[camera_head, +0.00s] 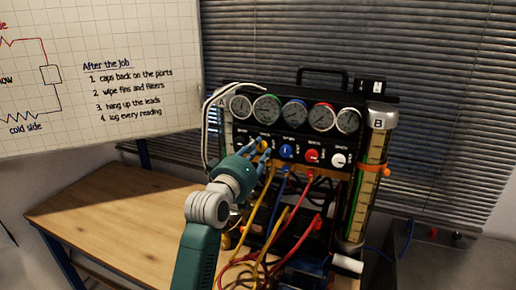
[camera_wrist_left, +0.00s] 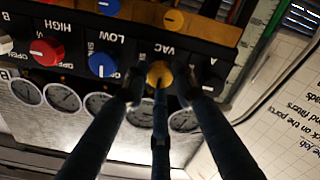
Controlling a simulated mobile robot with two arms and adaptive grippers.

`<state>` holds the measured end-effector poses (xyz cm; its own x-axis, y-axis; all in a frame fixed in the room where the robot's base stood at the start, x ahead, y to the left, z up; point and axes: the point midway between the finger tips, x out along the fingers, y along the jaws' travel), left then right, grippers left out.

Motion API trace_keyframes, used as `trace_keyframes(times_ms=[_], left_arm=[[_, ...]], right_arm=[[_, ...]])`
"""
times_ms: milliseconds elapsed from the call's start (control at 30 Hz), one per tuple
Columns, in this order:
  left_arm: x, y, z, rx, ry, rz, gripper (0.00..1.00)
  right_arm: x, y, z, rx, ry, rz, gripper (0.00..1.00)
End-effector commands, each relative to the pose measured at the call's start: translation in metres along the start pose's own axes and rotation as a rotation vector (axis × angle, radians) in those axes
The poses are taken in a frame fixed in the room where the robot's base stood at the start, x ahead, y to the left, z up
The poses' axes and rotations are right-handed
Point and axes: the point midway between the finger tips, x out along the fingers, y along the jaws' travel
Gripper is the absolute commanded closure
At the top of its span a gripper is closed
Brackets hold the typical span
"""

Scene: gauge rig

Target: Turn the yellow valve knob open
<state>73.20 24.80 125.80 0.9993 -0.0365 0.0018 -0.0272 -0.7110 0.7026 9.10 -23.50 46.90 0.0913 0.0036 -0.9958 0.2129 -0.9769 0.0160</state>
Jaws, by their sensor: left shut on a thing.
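The yellow valve knob (camera_wrist_left: 158,74) sits on the black panel of the gauge rig, by the VAC label, in the left wrist view. That view shows the panel upside down. My left gripper (camera_wrist_left: 164,88) has its dark fingers around the knob and is shut on it. In the head view my left gripper (camera_head: 262,152) reaches the panel's left part, and its fingers cover much of the yellow knob (camera_head: 262,144). The knob's exact turn angle is hard to read. My right gripper is in neither view.
The blue knob (camera_head: 286,151), red knob (camera_head: 312,155) and white knob (camera_head: 338,160) lie to the right. Gauges (camera_head: 295,113) line the panel above. Yellow, blue and red hoses (camera_head: 302,215) hang below. A cylinder marked B (camera_head: 369,180) stands right. The wooden tabletop (camera_head: 110,215) is clear at left.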

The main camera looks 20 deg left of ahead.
Motion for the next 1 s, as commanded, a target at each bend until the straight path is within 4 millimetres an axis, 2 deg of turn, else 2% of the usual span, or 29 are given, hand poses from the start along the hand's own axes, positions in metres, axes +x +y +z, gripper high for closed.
trace_keyframes(times_ms=[33, 500, 533, 600, 633, 1000], left_arm=[[0.0003, -0.0038, 0.0067, -0.012, -0.015, -0.009, 1.00], [0.0005, -0.0046, 0.0075, -0.025, -0.015, -0.009, 1.00], [0.0005, -0.0046, 0.0075, -0.025, -0.015, -0.009, 0.72], [0.0005, -0.0044, 0.0073, -0.025, -0.015, -0.009, 0.58], [0.0005, -0.0041, 0.0068, -0.025, -0.014, -0.008, 0.55], [-0.0057, -0.0020, 0.0026, -0.022, -0.005, -0.003, 0.55]], right_arm=[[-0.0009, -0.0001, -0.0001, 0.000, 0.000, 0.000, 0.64], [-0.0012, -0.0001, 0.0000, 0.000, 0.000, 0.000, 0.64], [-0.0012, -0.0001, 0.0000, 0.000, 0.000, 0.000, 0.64], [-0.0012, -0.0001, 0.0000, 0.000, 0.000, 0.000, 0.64], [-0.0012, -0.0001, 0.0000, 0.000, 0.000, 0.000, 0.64], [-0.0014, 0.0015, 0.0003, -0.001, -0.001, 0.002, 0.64]])
